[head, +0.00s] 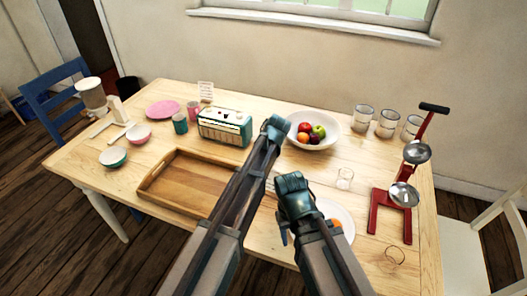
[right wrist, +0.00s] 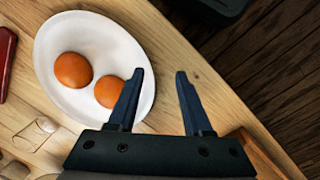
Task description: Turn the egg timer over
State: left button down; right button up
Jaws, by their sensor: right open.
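The egg timer (head: 345,178) is a small clear glass piece on the table, just beyond the egg plate in the head view. In the right wrist view it shows at the lower left (right wrist: 35,133), with pale sand inside; which end holds the sand I cannot tell. My right gripper (right wrist: 160,74) is open and empty, above the table at the plate's edge, apart from the timer. In the head view my right arm mostly hides its fingers. My left arm reaches over the tray, but its fingers do not show.
A white plate (right wrist: 52,48) with two brown eggs lies beside the right gripper. A wooden tray (head: 150,188) is to the left. A red stand with metal pans (head: 374,212) stands right of the timer. A fruit bowl (head: 330,143) and glass jars (head: 363,117) are behind.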

dwell(0.4)
pick_arm(q)
jog(key=c, duration=0.6)
grip_release()
